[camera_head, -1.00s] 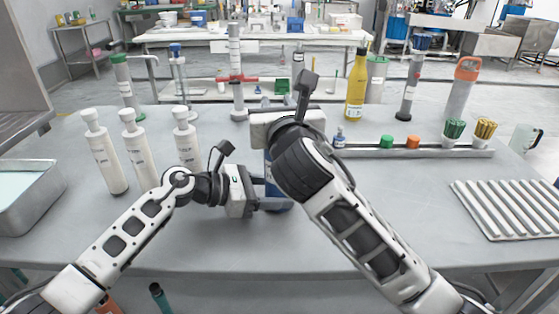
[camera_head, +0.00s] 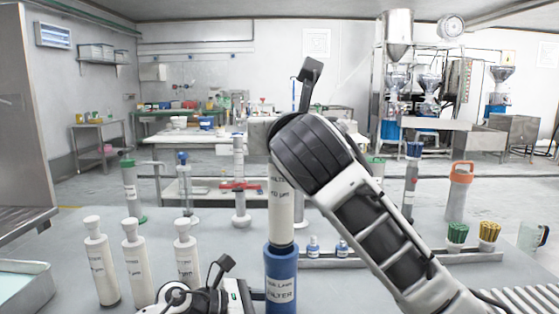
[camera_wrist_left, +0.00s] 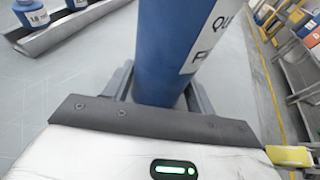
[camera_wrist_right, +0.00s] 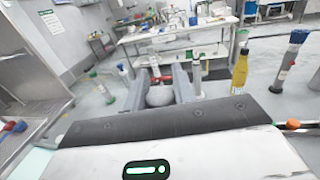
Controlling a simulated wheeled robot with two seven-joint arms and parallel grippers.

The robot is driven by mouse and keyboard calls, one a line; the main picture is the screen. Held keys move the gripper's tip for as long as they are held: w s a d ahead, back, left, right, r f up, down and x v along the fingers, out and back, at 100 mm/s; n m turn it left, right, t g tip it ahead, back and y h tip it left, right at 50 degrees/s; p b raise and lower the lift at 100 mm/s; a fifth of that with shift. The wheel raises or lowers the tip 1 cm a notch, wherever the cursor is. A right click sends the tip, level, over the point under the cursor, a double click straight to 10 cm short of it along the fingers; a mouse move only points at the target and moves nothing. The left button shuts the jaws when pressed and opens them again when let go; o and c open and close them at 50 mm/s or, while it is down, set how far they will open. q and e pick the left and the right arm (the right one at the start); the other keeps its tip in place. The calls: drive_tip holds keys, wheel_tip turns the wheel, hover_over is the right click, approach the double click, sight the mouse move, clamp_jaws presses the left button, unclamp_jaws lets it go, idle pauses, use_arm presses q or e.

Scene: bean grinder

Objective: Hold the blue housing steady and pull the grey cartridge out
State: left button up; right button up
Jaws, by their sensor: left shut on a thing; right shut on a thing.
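The blue housing (camera_head: 282,272) stands upright on the grey table, with a white "FILTER" label. My left gripper (camera_head: 258,299) is shut on its side low down; the left wrist view also shows the housing (camera_wrist_left: 175,40) between the fingers. The pale grey cartridge (camera_head: 281,215) rises upright above the housing, a long stretch of it exposed. Its lower end meets the housing's top rim; I cannot tell how much is inside. My right gripper (camera_wrist_right: 160,82) is shut on the cartridge's rounded top (camera_wrist_right: 160,95). My right wrist hides that top in the head view.
Several white bottles (camera_head: 134,262) stand left of the housing. Small blue-capped bottles (camera_head: 313,247) sit on a rail to its right. A yellow bottle (camera_wrist_right: 240,72) stands farther back. The space above the housing is clear apart from my right arm.

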idle(0.3)
use_arm(q)
drive_tip(key=o, duration=0.8)
drive_tip(key=shift+o, duration=0.2)
drive_tip(key=shift+a, duration=0.1)
